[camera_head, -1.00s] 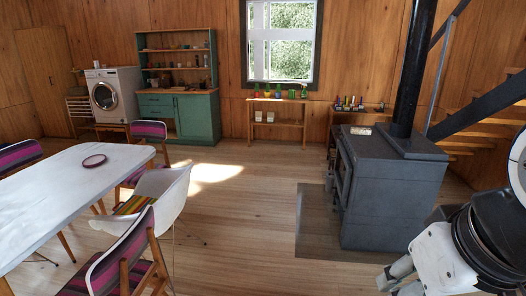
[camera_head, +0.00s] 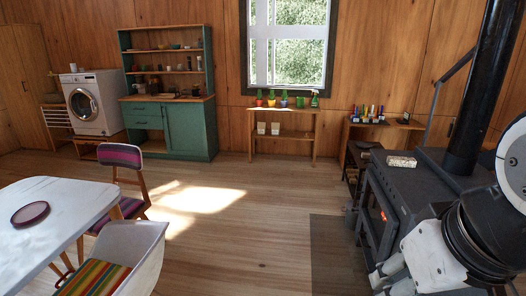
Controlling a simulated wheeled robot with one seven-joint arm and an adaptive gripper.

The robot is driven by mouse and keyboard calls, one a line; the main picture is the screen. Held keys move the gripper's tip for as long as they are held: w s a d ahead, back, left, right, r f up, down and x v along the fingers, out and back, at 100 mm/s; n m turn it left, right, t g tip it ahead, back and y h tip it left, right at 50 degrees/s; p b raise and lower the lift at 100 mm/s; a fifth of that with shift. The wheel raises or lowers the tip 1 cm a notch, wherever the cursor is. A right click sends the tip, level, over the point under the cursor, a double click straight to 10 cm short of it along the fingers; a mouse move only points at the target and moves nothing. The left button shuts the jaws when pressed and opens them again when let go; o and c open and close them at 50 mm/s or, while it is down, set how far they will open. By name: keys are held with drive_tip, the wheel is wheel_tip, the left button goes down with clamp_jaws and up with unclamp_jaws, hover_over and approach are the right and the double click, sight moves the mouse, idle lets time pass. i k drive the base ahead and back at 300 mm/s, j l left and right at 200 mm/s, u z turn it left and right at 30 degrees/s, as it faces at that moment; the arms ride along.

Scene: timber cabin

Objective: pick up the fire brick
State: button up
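My gripper (camera_head: 379,284) is at the lower right edge of the view, in front of the stove and lower in the picture than the brick. It is well apart from the brick and nothing shows in it. Its fingers are small and partly cut off, so I cannot tell how far apart they are.
A low shelf (camera_head: 348,134) with small bottles stands behind. A white table (camera_head: 70,213) and a white chair (camera_head: 140,245) fill the lower left. The floor (camera_head: 240,235) between is clear.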

sight(405, 162)
drive_tip(key=i, duration=1.9)
drive_tip(key=i+j+z, duration=0.1)
drive_tip(key=i+z, duration=0.35)
drive_tip(key=i+j+z, duration=0.45)
drive_tip(key=i, duration=0.2)
drive_tip(key=i+j+z, duration=1.1)
drive_tip(key=j+z, duration=0.25)
drive_tip(key=j, duration=0.4)
